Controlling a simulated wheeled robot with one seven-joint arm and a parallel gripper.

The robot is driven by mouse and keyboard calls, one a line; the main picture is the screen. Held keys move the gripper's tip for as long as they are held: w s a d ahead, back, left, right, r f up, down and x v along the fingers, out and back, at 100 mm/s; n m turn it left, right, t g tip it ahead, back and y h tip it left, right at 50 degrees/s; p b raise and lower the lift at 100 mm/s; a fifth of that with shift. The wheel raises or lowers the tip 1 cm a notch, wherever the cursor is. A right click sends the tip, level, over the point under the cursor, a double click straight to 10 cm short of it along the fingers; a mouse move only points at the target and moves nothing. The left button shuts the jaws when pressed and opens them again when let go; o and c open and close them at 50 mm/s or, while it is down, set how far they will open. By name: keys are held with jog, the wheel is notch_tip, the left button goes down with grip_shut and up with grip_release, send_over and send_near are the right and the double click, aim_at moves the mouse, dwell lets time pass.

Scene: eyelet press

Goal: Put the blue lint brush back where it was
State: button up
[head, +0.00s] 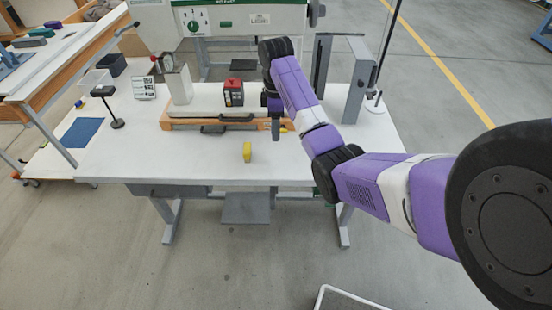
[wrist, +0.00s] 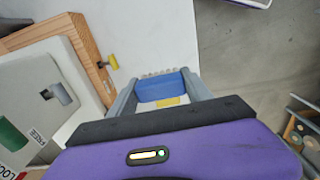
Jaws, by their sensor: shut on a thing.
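The blue lint brush (wrist: 156,87) is between the two grey fingers of my gripper (wrist: 160,78) in the wrist view, with a row of pale bumps along its far edge. The gripper is shut on it. In the head view my gripper (head: 276,132) points down over the white table (head: 330,150), in front of the press near the right part of the wooden board. The brush cannot be made out there. I cannot tell whether it touches the table.
The wooden board (head: 170,125) with a dark handle lies at the press's foot. A yellow block (head: 247,151) stands near the table's front edge. A red and black box (head: 233,93) stands behind. A blue mat (head: 82,132) lies at the left. The table's front right is clear.

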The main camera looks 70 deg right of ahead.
jog(key=p, duration=0.1)
send_over(276, 159)
notch_tip(276, 159, down, 7)
jog(key=shift+r, duration=0.2)
jog(key=shift+d+f, duration=0.1)
jog(key=shift+f, duration=2.55)
jog(key=shift+f, duration=0.2)
jog(key=o, duration=1.2)
jog(key=shift+r, duration=0.1)
notch_tip(276, 159, up, 12)
jog(key=shift+r, duration=0.15)
jog(key=shift+w, duration=0.1)
